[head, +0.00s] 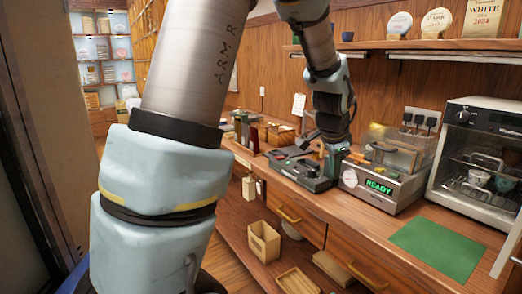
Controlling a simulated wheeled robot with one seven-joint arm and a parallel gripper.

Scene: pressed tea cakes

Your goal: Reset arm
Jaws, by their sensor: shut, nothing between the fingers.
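My arm runs from the lower left up past the top of the head view and down to the counter (473,224). My gripper (331,162) is low over the counter, at a dark device (306,172) and left of a grey machine with a green READY display (380,186). It is shut and empty. The fingertips are small and partly lost against the dark device, so I cannot tell whether they touch it.
A toaster oven (485,150) with cups inside stands at the right. A green mat (437,247) lies bare at the front. Below are drawers (297,218) and a lower shelf with a wooden box (264,241). A wall shelf (420,45) holds round cakes.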

